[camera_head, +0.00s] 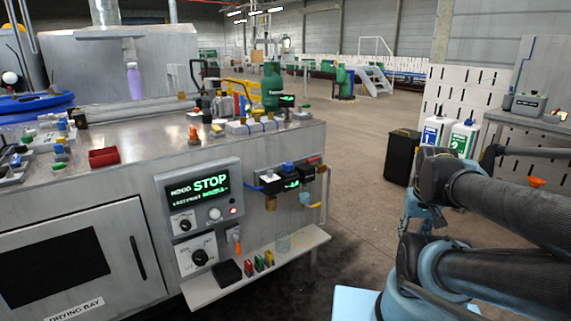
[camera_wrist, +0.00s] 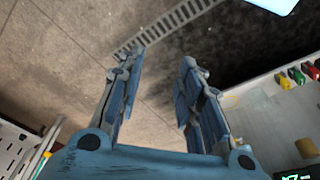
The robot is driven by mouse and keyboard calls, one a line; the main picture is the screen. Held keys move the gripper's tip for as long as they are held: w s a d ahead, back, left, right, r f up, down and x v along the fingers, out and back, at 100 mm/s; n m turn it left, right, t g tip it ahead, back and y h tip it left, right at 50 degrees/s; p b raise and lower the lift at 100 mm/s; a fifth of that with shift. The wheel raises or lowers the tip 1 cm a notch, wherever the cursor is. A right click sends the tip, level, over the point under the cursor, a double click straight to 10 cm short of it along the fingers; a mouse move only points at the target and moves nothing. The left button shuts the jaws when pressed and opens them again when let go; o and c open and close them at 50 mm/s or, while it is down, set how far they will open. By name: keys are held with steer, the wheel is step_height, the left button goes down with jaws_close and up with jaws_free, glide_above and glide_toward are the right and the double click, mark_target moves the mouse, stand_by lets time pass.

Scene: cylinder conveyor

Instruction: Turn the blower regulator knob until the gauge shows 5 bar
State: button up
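A regulator unit (camera_head: 290,178) is mounted on the front right of the grey machine. It has a blue knob (camera_head: 288,166) on top and a small dark display with green digits (camera_head: 292,184), too small to read. I cannot tell for sure that this is the blower regulator. My gripper (camera_wrist: 163,62) is open and empty in the wrist view, its two blue fingers apart above bare floor. In the head view my arm is at the right, well apart from the regulator. Part of a green-digit display (camera_wrist: 299,176) shows at the bottom right of the wrist view.
A control panel (camera_head: 198,193) reading STOP, with dials below, is left of the regulator. A shelf (camera_head: 282,262) with small red, yellow and green items juts out below; it also shows in the wrist view (camera_wrist: 255,115). A black bin (camera_head: 402,157) stands behind. The floor between is clear.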

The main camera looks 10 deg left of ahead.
steer(key=shift+o, duration=0.6)
steer(key=o, duration=0.3)
steer(key=shift+s+r, duration=0.25)
steer(key=w+a+r+n, duration=0.6)
steer(key=w+r, duration=0.2)
steer(key=r, duration=0.3)
step_height(320, 180, up, 14)
steer(key=n+g, duration=0.2)
steer(key=n, duration=1.2)
glide_above(289, 164)
step_height(289, 164, down, 16)
steer(key=shift+w+a+f, duration=0.15)
steer(key=shift+f, duration=0.05)
steer(key=shift+c, duration=0.3)
steer(key=c, duration=1)
